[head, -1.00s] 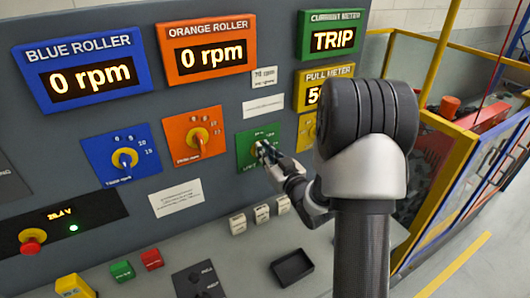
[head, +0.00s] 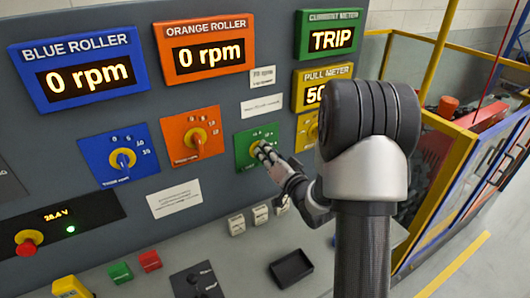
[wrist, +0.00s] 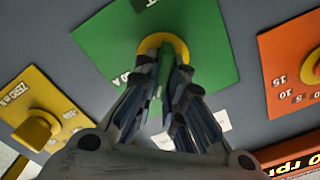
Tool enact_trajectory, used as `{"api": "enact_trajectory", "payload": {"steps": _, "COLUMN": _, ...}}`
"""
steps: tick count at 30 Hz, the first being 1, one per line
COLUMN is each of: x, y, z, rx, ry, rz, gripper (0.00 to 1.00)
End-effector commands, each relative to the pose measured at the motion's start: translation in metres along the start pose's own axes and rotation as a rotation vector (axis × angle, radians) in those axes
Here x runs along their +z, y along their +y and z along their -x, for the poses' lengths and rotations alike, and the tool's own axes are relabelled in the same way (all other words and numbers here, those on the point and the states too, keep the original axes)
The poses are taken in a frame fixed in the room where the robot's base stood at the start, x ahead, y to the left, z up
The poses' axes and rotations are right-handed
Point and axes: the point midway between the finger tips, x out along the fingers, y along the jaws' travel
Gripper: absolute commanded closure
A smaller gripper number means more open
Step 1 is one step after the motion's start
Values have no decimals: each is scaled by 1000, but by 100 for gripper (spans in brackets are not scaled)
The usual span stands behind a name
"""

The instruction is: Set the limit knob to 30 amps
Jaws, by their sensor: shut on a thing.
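The limit knob sits on the green plate (head: 243,155), ringed in yellow. In the wrist view the knob (wrist: 165,70) shows as a green-grey bar in front of the yellow ring (wrist: 180,44), between my fingers. My gripper (head: 264,152) is shut on this knob, with a finger along each side. My fingers hide much of the knob and part of the scale, so I cannot read its setting. The green current meter (head: 331,39) above reads TRIP.
An orange knob plate (head: 209,137) and a blue one (head: 98,160) lie to the left. A yellow knob plate (head: 301,137) is close on the right. White switches (head: 237,224), a black tray (head: 304,277) and a red stop button (head: 26,248) are lower down.

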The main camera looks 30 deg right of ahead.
Motion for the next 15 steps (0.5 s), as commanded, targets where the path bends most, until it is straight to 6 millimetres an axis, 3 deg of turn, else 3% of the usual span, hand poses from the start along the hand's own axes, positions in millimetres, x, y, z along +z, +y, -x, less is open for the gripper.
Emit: {"api": "enact_trajectory", "payload": {"steps": 15, "x": 1, "y": 5, "z": 0, "rx": 1, "ry": -1, "rz": -483, "gripper": 100}}
